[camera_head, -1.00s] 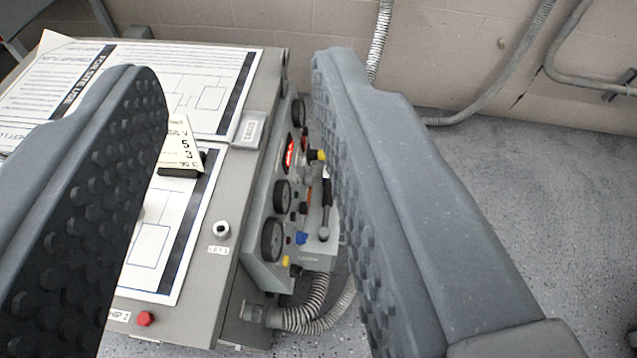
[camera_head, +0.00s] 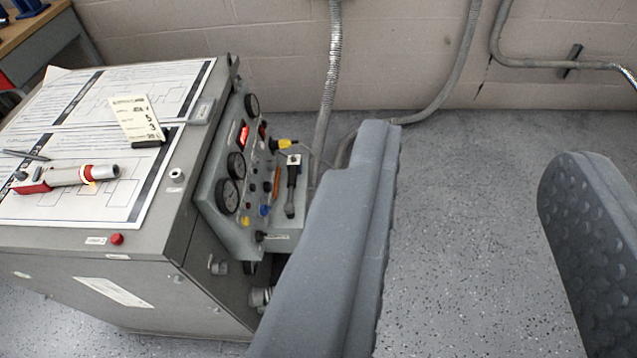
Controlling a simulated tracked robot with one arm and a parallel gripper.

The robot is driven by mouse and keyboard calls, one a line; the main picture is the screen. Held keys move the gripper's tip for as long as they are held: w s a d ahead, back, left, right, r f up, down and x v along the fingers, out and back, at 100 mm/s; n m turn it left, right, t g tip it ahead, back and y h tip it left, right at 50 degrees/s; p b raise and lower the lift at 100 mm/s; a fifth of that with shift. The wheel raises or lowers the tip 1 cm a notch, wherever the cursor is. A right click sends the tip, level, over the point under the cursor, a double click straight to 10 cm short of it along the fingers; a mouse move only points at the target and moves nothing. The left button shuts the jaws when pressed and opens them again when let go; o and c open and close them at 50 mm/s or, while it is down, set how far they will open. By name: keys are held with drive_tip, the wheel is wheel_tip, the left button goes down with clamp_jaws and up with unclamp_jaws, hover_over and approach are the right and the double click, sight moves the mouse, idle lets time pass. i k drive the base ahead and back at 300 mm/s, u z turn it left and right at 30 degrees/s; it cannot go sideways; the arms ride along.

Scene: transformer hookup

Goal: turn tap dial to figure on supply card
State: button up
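The supply card (camera_head: 137,120) stands in a small black holder on top of a grey cabinet (camera_head: 160,262). It is cream and carries large figures; a 5 and a 3 show, and the smaller print is too small to read. The cabinet's right side bears a control panel (camera_head: 210,200) with round dark-faced dials (camera_head: 228,195), a red lit display (camera_head: 244,134), coloured knobs and a black-handled lever (camera_head: 292,185). I cannot tell which part is the tap dial. My gripper (camera_head: 470,148) is wide open and empty, right of the panel. Its left finger hides the panel's lower right surroundings.
A red-and-grey torch-like tool (camera_head: 68,178), a pen (camera_head: 25,155) and printed sheets (camera_head: 165,80) lie on the cabinet top. A flexible conduit (camera_head: 330,90) runs down the block wall behind. The speckled floor (camera_head: 470,240) on the right is clear.

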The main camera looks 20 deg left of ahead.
sight(271, 165)
drive_tip(key=z, duration=0.5)
drive_tip(key=k, duration=0.65)
drive_tip(key=z, duration=0.2)
drive_tip(key=i, duration=0.75)
drive_tip(key=u, duration=1.15)
drive_tip(key=i, duration=1.25)
drive_tip(key=u, duration=0.35)
